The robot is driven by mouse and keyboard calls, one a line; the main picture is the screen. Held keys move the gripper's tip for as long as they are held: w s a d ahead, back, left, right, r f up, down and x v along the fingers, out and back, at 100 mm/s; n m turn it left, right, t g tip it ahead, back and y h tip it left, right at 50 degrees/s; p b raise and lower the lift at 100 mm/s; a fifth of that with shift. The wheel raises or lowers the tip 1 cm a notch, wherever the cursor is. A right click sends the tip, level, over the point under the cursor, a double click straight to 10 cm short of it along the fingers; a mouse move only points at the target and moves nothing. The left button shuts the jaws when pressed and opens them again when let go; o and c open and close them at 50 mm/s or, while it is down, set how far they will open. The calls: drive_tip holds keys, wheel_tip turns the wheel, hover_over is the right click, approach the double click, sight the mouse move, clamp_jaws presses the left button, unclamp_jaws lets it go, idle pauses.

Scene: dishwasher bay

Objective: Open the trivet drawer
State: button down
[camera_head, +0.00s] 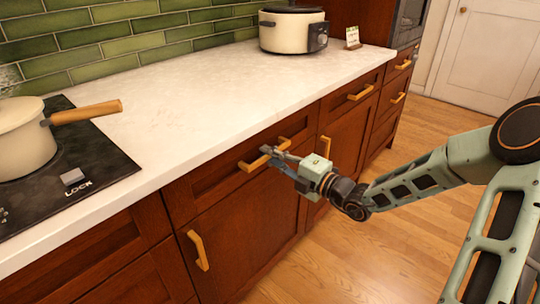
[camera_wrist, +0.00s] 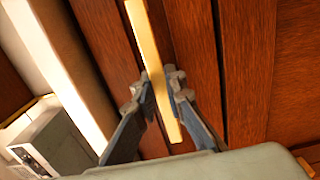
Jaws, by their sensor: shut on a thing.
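A red-brown wooden drawer (camera_head: 215,180) sits just under the white countertop; its front looks flush with the cabinet. No label on it tells me what it holds. Its yellow bar handle (camera_head: 249,164) also shows in the wrist view (camera_wrist: 140,25), running between my fingers. My gripper (camera_head: 272,152) is shut on this handle, near its middle in the head view. In the wrist view my fingertips (camera_wrist: 161,86) stand on either side of the bar. The drawer's inside is hidden.
A cooktop (camera_head: 100,160) with a cream pot (camera_head: 25,140) is at left. A slow cooker (camera_head: 284,32) and small card (camera_head: 352,37) stand on the countertop (camera_head: 200,95). Other handles stick out nearby, including a cabinet door handle (camera_head: 198,250). The wooden floor (camera_head: 340,265) in front is clear.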

drive_tip(key=p+v, duration=1.8)
drive_tip(key=v, duration=2.3)
drive_tip(key=c, duration=2)
unclamp_jaws()
drive_tip(key=shift+o, duration=0.2)
